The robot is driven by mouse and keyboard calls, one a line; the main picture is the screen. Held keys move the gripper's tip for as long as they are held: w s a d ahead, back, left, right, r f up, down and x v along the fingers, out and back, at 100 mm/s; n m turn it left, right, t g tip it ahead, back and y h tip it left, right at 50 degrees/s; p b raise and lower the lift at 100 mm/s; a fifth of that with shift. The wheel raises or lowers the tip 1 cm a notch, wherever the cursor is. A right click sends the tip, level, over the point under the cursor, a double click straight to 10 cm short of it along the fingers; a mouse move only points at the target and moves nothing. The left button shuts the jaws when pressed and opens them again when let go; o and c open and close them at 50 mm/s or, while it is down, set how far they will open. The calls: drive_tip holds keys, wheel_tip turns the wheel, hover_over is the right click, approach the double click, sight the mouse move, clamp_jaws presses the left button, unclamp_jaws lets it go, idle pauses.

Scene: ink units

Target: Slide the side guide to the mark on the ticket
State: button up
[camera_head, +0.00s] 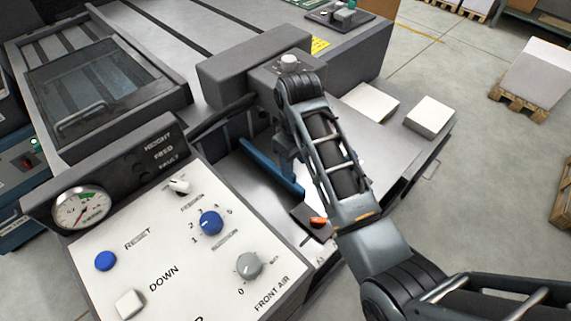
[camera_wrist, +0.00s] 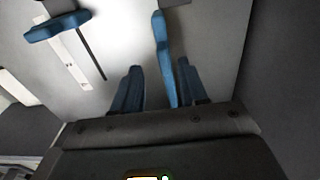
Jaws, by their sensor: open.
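My gripper (camera_wrist: 159,80) is open in the wrist view, with one blue finger on each side of an upright blue guide piece (camera_wrist: 163,45). A second blue piece (camera_wrist: 57,26) lies to the upper left, across a pale strip and beside a dark slot. In the head view a long blue guide bar (camera_head: 268,165) lies on the metal feed table, and my gripper is low beside it, mostly hidden by my arm. I cannot make out a ticket or its mark.
The control panel (camera_head: 165,265) with knobs, buttons and a gauge (camera_head: 80,208) fills the lower left. A grey housing (camera_head: 245,65) stands behind the bar. White paper stacks (camera_head: 428,116) sit to the right. A small orange-topped part (camera_head: 319,221) is near the table's front.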

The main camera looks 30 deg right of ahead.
drive_tip(key=shift+w+a+r, duration=0.3)
drive_tip(key=shift+w+r, duration=0.3)
drive_tip(key=shift+w, duration=0.1)
hover_over(279, 182)
drive_tip(key=s+d, duration=0.2)
drive_tip(key=s, duration=0.1)
drive_tip(key=shift+w+f, duration=0.15)
drive_tip(key=shift+f, duration=3.65)
drive_tip(key=shift+c, duration=0.4)
clamp_jaws()
